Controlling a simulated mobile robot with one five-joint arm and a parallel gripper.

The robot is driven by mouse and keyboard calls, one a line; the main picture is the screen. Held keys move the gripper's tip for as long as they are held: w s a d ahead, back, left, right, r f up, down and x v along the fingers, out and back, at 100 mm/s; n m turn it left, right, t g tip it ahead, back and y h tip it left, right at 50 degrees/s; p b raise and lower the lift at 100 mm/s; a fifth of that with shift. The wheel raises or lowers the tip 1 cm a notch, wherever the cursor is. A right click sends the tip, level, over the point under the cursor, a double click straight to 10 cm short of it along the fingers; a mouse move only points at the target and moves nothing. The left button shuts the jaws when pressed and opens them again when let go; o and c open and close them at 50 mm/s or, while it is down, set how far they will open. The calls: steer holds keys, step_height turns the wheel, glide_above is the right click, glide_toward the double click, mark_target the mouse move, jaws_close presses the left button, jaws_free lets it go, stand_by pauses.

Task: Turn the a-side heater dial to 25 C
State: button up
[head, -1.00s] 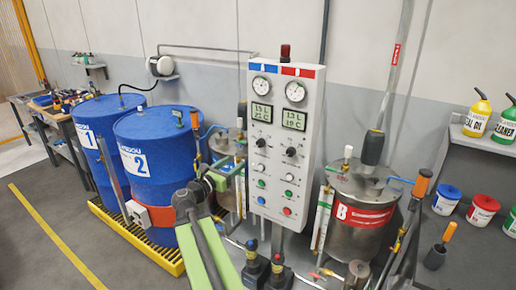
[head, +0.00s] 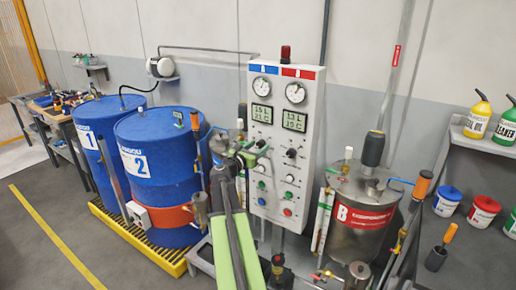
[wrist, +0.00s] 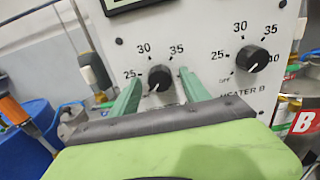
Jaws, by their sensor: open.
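The a-side heater dial (wrist: 159,77) is a round black knob on the pale panel, with 25, 30 and 35 printed around it. Its white mark appears to point down-left, below 25. My gripper (wrist: 160,87) is open, with one green finger left of the dial and one right of it. Whether the fingers touch the knob is unclear. In the head view my gripper (head: 256,151) is at the left half of the control panel (head: 275,180) and covers most of the a-side dial.
The heater B dial (wrist: 253,58) is close on the right, its mark toward OFF. Coloured buttons (head: 288,205) sit below the dials and displays (head: 294,121) above. Tank B (head: 360,222) stands to the right, and blue drums (head: 160,180) stand to the left.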

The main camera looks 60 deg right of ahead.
steer(key=shift+c, duration=0.4)
jaws_close()
steer(key=shift+m, duration=0.3)
steer(key=m, duration=1.1)
steer(key=shift+m, duration=0.3)
stand_by(0.3)
steer(key=shift+o, duration=0.4)
jaws_free()
